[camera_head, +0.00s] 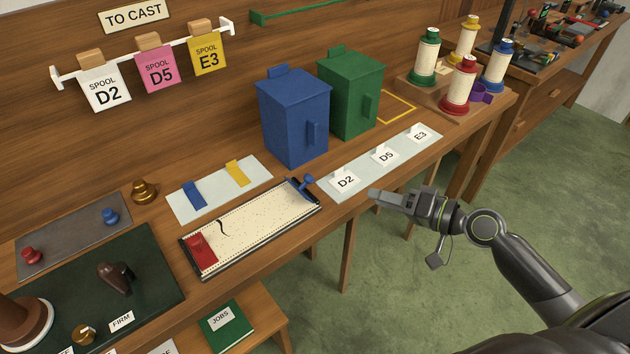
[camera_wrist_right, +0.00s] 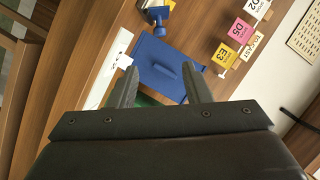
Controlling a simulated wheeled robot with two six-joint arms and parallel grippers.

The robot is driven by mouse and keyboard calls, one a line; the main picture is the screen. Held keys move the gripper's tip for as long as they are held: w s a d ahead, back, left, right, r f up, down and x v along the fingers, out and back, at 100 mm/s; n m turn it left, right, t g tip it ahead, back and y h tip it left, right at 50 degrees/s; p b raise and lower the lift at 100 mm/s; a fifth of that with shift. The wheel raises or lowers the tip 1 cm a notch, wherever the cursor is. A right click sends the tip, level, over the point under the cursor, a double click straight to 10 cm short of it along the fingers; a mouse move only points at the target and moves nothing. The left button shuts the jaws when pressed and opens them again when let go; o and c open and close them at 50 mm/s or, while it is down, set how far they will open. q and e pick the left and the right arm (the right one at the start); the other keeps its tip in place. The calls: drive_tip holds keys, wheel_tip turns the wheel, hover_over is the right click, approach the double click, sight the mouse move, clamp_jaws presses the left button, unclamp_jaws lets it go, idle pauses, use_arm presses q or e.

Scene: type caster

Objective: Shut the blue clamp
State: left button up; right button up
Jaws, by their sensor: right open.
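The blue clamp (camera_head: 309,181) is at the right end of a long cream board (camera_head: 250,226). It has a knob-like end and a dark blue bar along the board's edge; whether it is open or shut is too small to tell. A blue knobbed part, likely the clamp, shows at the top of the right wrist view (camera_wrist_right: 157,13). My right gripper (camera_head: 376,194) is open and empty, in front of the table edge, to the right of the clamp and apart from it. Its two fingers also show in the right wrist view (camera_wrist_right: 159,70). My left gripper is out of view.
A blue bin (camera_head: 294,115) and a green bin (camera_head: 349,92) stand behind the board. A pale strip with label cards (camera_head: 360,172) lies to its right. A red block (camera_head: 201,248) sits on the board's left end. Spools (camera_head: 458,85) stand far right.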

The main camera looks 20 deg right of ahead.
sight(305, 183)
drive_tip(key=p+x, duration=0.3)
drive_tip(key=x, duration=1.3)
drive_tip(key=shift+w+a, duration=0.2)
drive_tip(key=shift+w, duration=0.05)
clamp_jaws()
